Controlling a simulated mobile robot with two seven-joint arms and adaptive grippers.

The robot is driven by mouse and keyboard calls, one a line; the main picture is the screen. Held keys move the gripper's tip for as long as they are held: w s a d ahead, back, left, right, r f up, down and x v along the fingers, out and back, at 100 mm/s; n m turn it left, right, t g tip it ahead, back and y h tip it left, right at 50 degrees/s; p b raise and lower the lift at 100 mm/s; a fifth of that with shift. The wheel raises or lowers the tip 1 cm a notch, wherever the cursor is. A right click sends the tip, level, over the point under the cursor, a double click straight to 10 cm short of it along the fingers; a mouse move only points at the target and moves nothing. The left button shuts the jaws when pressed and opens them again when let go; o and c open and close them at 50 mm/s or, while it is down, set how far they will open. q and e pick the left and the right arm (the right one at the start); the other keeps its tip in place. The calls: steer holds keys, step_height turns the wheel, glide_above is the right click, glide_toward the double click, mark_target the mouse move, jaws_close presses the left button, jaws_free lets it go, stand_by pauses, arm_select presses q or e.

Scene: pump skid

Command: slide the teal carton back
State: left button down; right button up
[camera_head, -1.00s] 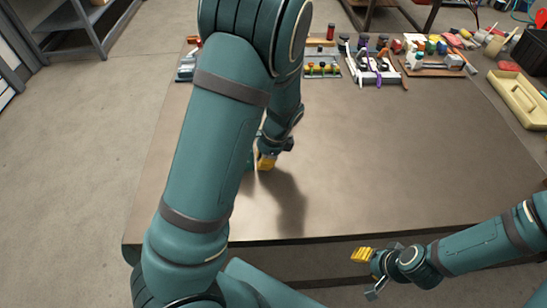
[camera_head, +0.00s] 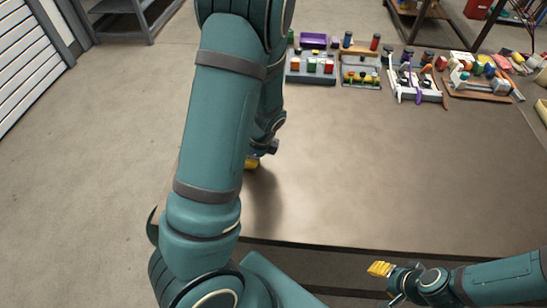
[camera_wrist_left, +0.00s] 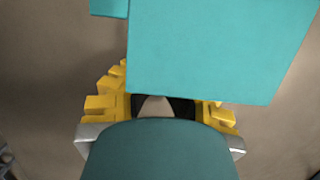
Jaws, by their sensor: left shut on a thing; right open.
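The teal carton (camera_wrist_left: 215,50) fills the upper middle of the left wrist view, a flat-faced box. A smaller teal piece (camera_wrist_left: 109,7) shows at its upper left. My left gripper (camera_wrist_left: 165,98) has its yellow fingers on both sides of the carton's near end and is shut on it. In the head view my left gripper (camera_head: 251,163) is low over the bench, mostly behind my left arm, and the carton is hidden there. My right gripper (camera_head: 382,272) is open and empty, in front of the bench's front edge at lower right.
The brown bench top (camera_head: 390,170) is clear across its middle. Along its back stand a grey rack with coloured blocks (camera_head: 311,66), a purple tray (camera_head: 313,41), a white fixture (camera_head: 414,82) and a brown board with parts (camera_head: 480,84). Shelving stands behind.

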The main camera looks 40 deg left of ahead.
arm_select(q)
steer(key=shift+s+a, duration=0.55)
steer(key=shift+a, duration=0.25)
steer(key=shift+w+d, duration=0.1)
arm_select(e)
steer(key=shift+r, duration=0.1)
arm_select(q)
steer(key=shift+w+d, duration=0.15)
steer(key=shift+d, duration=0.05)
steer(key=w+d, duration=0.1)
steer(key=w+d+r+p, duration=0.1)
steer(key=d, duration=0.1)
steer(key=shift+d+r, duration=0.2)
steer(key=p+v, duration=0.2)
steer(key=v, duration=0.6)
steer(key=shift+r, duration=0.25)
arm_select(e)
steer(key=shift+w+v, duration=0.1)
steer(key=shift+v, duration=0.75)
steer(key=shift+w+v, duration=0.15)
steer(key=shift+v, duration=0.7)
steer(key=shift+d, duration=0.15)
